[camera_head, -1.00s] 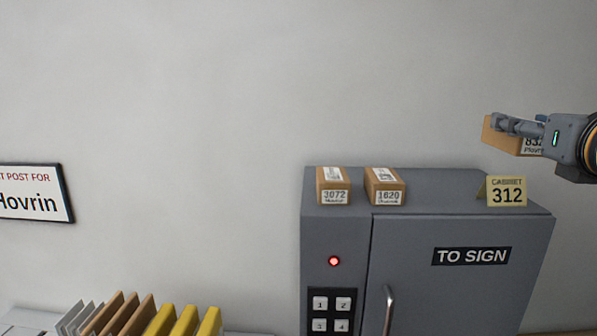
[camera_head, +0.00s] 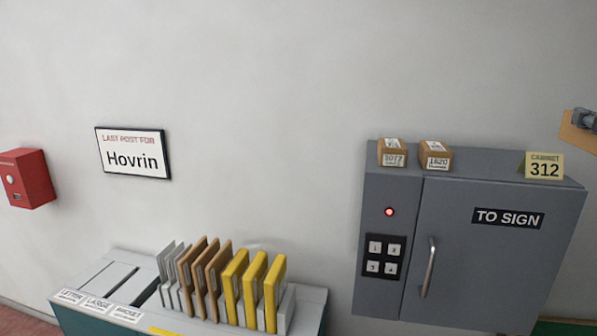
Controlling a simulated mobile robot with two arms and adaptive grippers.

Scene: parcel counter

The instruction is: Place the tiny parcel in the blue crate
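My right gripper (camera_head: 586,120) is at the right edge, above the cabinet's right end and mostly cut off by the frame. It is shut on a small brown parcel (camera_head: 575,138), which is held in the air beside the wall and only partly visible. Two other small brown parcels stand on the cabinet top: one labelled in the 3000s (camera_head: 392,146) and one labelled 1620 (camera_head: 435,152). My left gripper is not in view. No blue crate is visible.
A grey cabinet (camera_head: 500,262) marked TO SIGN has a keypad, a red light and a sign 312 (camera_head: 544,166). A sorting counter (camera_head: 300,296) with several upright envelopes stands left of it. A red box (camera_head: 30,178) and a Hovrin sign (camera_head: 133,155) hang on the wall.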

